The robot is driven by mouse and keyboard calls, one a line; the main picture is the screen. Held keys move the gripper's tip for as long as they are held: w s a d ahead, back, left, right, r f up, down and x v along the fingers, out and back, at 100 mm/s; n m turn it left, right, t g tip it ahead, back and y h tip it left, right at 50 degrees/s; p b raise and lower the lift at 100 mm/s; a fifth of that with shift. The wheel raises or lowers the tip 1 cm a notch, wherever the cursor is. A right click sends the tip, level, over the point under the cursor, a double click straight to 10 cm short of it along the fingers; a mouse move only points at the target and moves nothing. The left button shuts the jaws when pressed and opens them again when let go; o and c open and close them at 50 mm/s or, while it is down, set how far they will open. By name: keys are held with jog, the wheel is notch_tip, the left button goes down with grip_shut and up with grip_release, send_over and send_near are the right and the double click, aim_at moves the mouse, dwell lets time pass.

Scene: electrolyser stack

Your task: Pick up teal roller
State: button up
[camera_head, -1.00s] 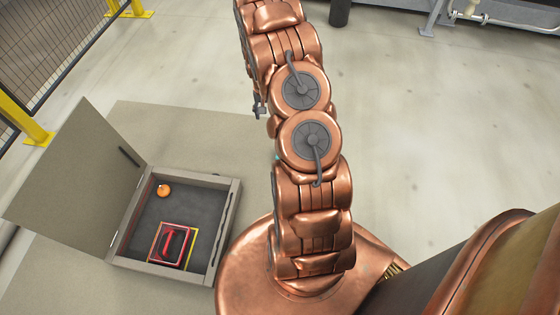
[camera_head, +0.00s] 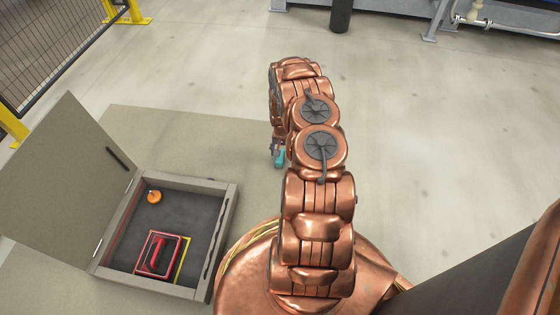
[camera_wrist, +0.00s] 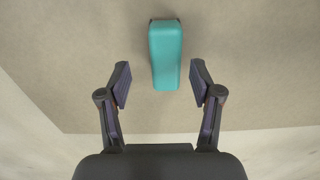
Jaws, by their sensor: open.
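The teal roller (camera_wrist: 166,56) lies on the beige mat (camera_wrist: 60,60), ahead of my gripper (camera_wrist: 160,82) in the wrist view. My gripper is open and empty, and its two fingers stand apart on either side of the roller's near end. I cannot tell the height between the fingers and the roller. In the head view a small part of the roller (camera_head: 281,158) shows beside my arm, next to the dark gripper tip (camera_head: 275,148). The rest of it is hidden behind the arm.
An open grey case (camera_head: 228,215) stands on the mat at left, its lid (camera_head: 60,180) tilted back. Inside are an orange round object (camera_head: 154,197) and a red-framed item (camera_head: 158,254). Yellow-posted fencing (camera_head: 60,45) is at upper left. The floor at right is clear.

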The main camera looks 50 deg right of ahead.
aim_at(280, 159)
jog(key=shift+w+a+f+b, duration=0.15)
jog(key=shift+f+b, duration=0.65)
jog(key=shift+f, duration=0.6)
jog(key=shift+w+a+f+b, duration=0.15)
jog(key=shift+f+b, duration=0.65)
jog(key=shift+f, duration=0.55)
jog(key=shift+r, duration=0.1)
grip_shut()
